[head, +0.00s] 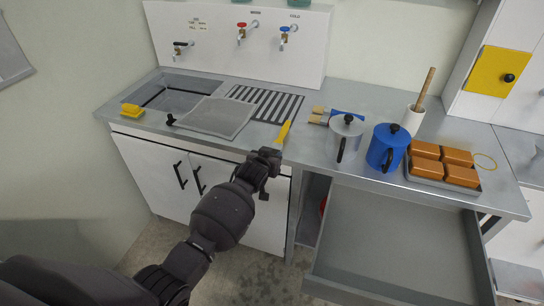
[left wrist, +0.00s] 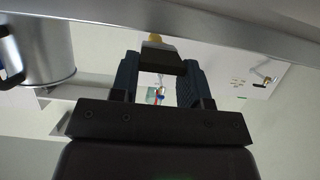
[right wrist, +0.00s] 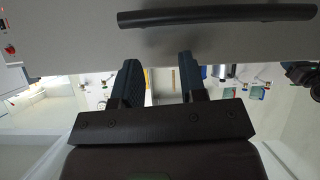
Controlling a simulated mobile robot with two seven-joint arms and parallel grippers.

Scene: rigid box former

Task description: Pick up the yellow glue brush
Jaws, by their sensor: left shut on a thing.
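The yellow glue brush (head: 284,132) shows as a yellow strip at the counter's front edge, just beyond my left gripper (head: 268,157). My left gripper is shut on it. In the left wrist view a dark block sits between the fingers (left wrist: 160,75), with a yellow-tan end (left wrist: 154,39) showing beyond it. The rest of the brush is hidden by the gripper. My right gripper (right wrist: 160,80) is open and empty, facing a grey panel with a black bar handle (right wrist: 215,15). It is not visible in the head view.
On the counter stand more brushes (head: 319,115), a grey lidded pot (head: 346,132), a blue pot (head: 384,150), a white container with a wooden stick (head: 413,118) and a tray of orange-brown blocks (head: 446,185). A sink (head: 172,97) lies left. An open drawer (head: 390,245) juts out below.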

